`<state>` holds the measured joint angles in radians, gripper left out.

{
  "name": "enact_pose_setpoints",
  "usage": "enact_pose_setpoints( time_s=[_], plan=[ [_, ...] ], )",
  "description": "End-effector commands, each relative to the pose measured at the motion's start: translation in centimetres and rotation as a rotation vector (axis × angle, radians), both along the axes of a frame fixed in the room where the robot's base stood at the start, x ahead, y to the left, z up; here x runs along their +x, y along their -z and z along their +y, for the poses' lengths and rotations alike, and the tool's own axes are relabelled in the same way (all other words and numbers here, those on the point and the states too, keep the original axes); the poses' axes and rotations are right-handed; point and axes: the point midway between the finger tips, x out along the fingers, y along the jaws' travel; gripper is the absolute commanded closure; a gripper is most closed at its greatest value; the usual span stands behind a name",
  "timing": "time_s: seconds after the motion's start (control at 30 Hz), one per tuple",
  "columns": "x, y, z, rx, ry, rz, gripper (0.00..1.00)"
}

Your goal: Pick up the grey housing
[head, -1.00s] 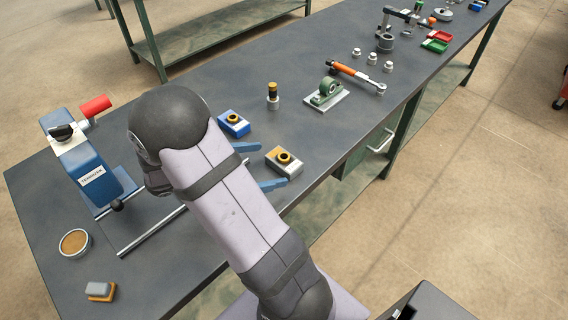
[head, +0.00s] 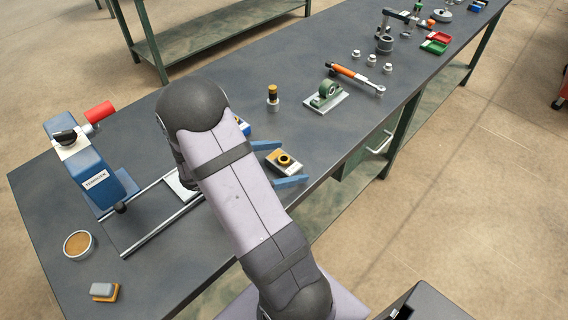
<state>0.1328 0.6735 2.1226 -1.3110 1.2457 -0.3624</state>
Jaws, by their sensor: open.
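The grey housing (head: 293,167) is a small grey block with a tan top and a dark ring with a yellowish rim. It sits on the dark workbench (head: 225,82), right of my arm in the head view. My gripper (head: 279,163) is open, with one blue finger on the far side of the housing and the other on the near side. I cannot tell whether the fingers touch it. My arm hides the gripper's body.
A blue housing (head: 244,126) is mostly hidden behind my arm. A black-and-yellow cylinder (head: 272,97) and a green bracket on a plate (head: 325,97) stand farther back. A blue vise-like device (head: 97,178), rails (head: 142,235) and a bowl (head: 78,244) are at left.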

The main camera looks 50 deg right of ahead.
Motion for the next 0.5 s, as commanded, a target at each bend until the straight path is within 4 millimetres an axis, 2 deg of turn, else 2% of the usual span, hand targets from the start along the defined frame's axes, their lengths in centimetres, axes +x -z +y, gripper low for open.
enact_pose_setpoints(
  time_s=[0.1, 0.13, 0.33, 0.5],
  plan=[
    [0.00, 0.01, 0.02, 0.000, 0.000, 0.000, 0.00],
    [0.01, 0.01, 0.03, 0.000, 0.000, 0.000, 0.05],
    [0.01, 0.00, 0.04, 0.000, 0.000, 0.000, 0.53],
    [0.04, -0.10, 0.03, -0.002, 0.000, 0.000, 0.54]
  ],
)
